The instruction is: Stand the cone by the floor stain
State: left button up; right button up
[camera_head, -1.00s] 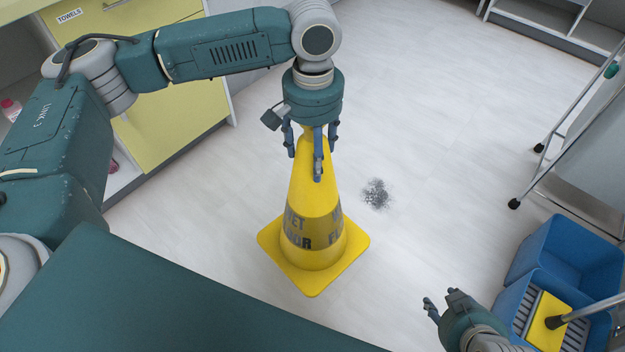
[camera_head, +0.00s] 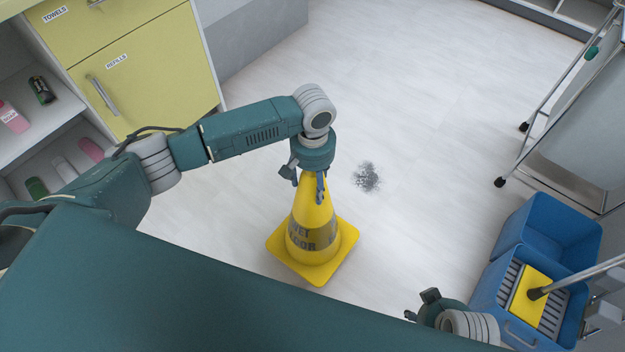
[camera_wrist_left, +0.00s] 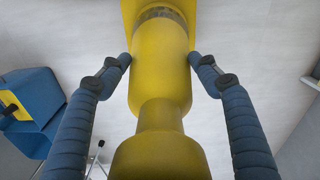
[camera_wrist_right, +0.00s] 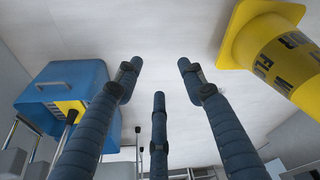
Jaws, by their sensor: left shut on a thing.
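The yellow wet-floor cone (camera_head: 312,240) is upright with its square base down. The head view does not clearly show whether the base touches the floor. My left gripper (camera_head: 319,188) is shut on the cone's upper part from above; its fingers lie on both sides of the yellow cone (camera_wrist_left: 160,75) in the left wrist view. The dark speckled stain (camera_head: 366,177) is on the floor, apart from the cone, beyond it and to its right. My right gripper (camera_head: 421,306) is low at the right; its fingers are spread and empty in the right wrist view (camera_wrist_right: 158,80).
A blue mop bucket (camera_head: 545,240) with a yellow mop head stands at the right. A wheeled metal cart (camera_head: 575,130) is behind it. Yellow drawers (camera_head: 150,80) and shelves with bottles (camera_head: 40,130) line the left. Floor around the stain is clear.

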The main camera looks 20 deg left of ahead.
aim_at(313, 209)
jog(key=w+b+v, duration=0.1)
jog(key=b+v, duration=0.2)
jog(key=v, duration=0.6)
jog(key=w+a+r+t+y+b, duration=0.1)
jog(key=w+t+b, duration=0.15)
jog(key=w, duration=0.25)
jog(key=w+a+r+t+b, duration=0.1)
jog(key=w+a+r+t, duration=0.15)
jog(key=w, duration=0.25)
pick_arm(q)
jog(key=shift+f+b, duration=1.35)
jog(key=shift+f, duration=1.85)
pick_arm(e)
jog(key=w+a+r+t+y, duration=0.2)
jog(key=w+r+t, duration=0.6)
jog(key=r, duration=0.5)
jog(key=shift+w+a+n+y, duration=0.3)
jog(key=shift+w+a, duration=0.45)
jog(key=shift+a, duration=0.1)
jog(key=shift+r, duration=0.1)
pick_arm(q)
jog(key=shift+f, duration=0.45)
jog(key=o, duration=1.2)
pick_arm(e)
jog(key=shift+d, duration=0.1)
